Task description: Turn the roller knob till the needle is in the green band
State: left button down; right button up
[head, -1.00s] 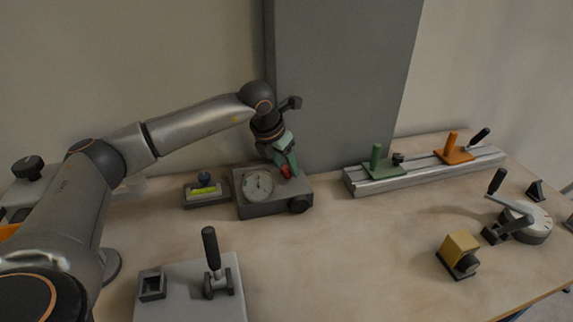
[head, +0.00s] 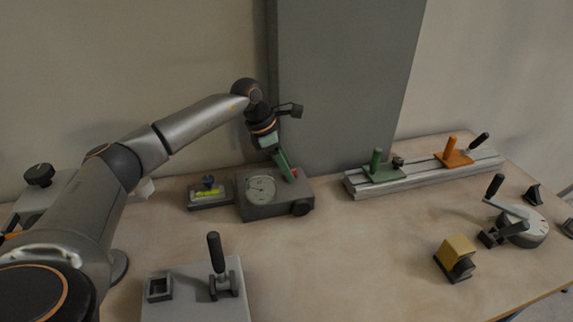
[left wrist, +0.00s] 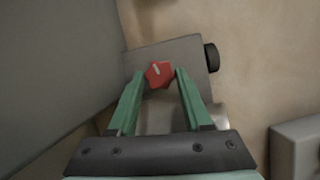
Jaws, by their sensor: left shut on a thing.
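The dial's needle and green band are too small to read. A red knob (head: 295,172) with a white mark sits on the box, to the right of the dial. The left wrist view shows this red knob (left wrist: 159,74) between my green fingertips. My left gripper (head: 288,172) comes down from above and is shut on it. A black round knob (head: 302,207) is on the box's front right; it also shows in the left wrist view (left wrist: 211,57).
A small box with a green level vial (head: 208,192) stands just left of the gauge box. A rail with green and orange sliders (head: 425,172) lies to the right. A lever plate (head: 195,300) is at the front; the middle table is clear.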

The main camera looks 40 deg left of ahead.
pick_arm(q)
jog(key=shift+m, duration=0.3)
jog(key=shift+c, duration=1.7)
grip_release()
jog(key=v, duration=1.2)
jog(key=shift+r+p, duration=0.25)
jog(key=shift+p, duration=0.1)
jog(key=shift+a, duration=0.1)
